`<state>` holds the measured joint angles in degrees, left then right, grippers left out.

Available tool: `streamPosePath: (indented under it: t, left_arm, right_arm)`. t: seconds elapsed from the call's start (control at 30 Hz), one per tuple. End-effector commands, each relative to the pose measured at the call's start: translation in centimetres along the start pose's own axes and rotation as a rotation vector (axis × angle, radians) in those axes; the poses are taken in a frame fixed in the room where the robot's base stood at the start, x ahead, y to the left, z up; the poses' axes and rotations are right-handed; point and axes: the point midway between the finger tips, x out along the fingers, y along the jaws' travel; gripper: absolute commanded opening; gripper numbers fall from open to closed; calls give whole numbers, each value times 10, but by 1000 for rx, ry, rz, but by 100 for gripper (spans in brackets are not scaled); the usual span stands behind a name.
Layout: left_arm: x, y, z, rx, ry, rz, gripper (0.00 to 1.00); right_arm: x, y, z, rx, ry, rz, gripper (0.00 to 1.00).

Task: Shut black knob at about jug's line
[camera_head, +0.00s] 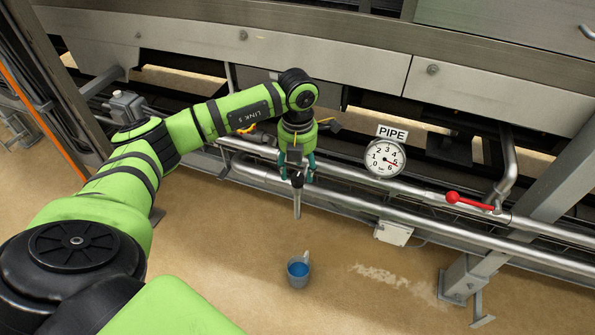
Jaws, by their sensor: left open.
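My left gripper (297,177) reaches down from the left-hand arm, with teal fingers pointing at the floor. It is open, with its fingers on either side of the black knob (297,180). I cannot tell whether the fingers touch the knob, which they partly hide. A grey spout (297,206) hangs straight down below the knob. A small blue jug (298,277) stands upright on the floor below the spout, with blue inside. Its line is too small to make out. No stream shows clearly between spout and jug. My right gripper is out of view.
A round gauge (385,158) under a PIPE sign (393,132) stands right of the gripper. A red lever (468,201) sits on the pipework farther right. Horizontal metal pipes (400,215) run behind the spout. A metal post (530,215) stands at right. The floor around the jug is clear.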

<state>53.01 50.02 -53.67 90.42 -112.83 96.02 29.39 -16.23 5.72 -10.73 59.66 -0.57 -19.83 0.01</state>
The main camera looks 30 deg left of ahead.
Motion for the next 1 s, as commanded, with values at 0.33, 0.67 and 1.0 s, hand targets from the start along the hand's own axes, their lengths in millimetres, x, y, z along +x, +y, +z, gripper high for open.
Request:
streamPosePath:
  t: [0.33,0.67,1.0]
  left_arm:
    - [-74,0,0,2,-5,0,56]
    - [-101,0,0,2,0,0,56]
    - [-101,0,0,2,1,0,56]
  right_arm:
    - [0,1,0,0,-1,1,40]
    - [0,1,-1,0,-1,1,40]
    - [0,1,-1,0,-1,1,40]
